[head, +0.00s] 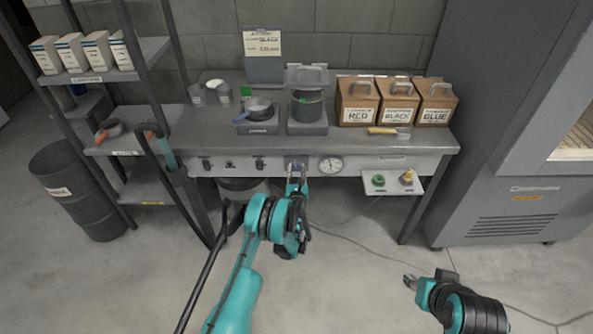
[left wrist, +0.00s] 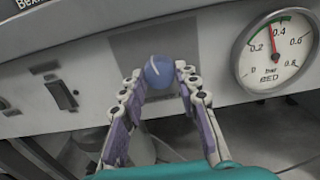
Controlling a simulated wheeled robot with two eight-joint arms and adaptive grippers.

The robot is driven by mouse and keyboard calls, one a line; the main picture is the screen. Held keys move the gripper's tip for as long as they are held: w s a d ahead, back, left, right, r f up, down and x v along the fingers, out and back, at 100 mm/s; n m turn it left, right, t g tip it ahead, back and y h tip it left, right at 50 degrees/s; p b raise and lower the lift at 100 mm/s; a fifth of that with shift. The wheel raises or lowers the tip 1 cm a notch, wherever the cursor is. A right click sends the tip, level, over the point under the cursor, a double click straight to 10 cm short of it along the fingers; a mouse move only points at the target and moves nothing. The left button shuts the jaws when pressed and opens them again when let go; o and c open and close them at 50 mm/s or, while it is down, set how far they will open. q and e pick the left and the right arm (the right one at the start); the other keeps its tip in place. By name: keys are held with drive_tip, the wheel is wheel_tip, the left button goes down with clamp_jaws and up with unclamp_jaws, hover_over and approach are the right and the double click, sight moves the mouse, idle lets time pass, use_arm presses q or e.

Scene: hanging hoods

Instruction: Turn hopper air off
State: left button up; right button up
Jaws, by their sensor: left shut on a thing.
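A round blue knob (left wrist: 159,72) with a pale line across it sits on the grey front panel of the bench, left of a pressure gauge. My left gripper (head: 297,170) reaches up to the panel; in the left wrist view its two fingers (left wrist: 160,80) are closed on the sides of the knob. The gauge (left wrist: 273,52) is marked bar and BED, and its red needle points a little below 0.4. It also shows in the head view (head: 331,165). My right gripper (head: 410,282) is low at the right, away from the bench; its fingers are too small to judge.
Black switches (head: 259,164) sit left on the panel. A small shelf (head: 394,190) with a green and a yellow knob hangs at the right. Bins labelled RED, BLACK and BLUE (head: 395,87) stand on the bench.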

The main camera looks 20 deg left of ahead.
use_arm(q)
drive_tip(key=shift+n, duration=0.3)
drive_tip(key=n, duration=0.9)
drive_tip(key=shift+n, duration=0.4)
drive_tip(key=n, duration=0.5)
drive_tip(key=shift+r, duration=0.1)
drive_tip(key=n, duration=0.5)
drive_tip(key=shift+n, duration=0.4)
drive_tip(key=o, duration=1.2)
drive_tip(key=shift+w, duration=0.1)
drive_tip(key=shift+c, duration=0.2)
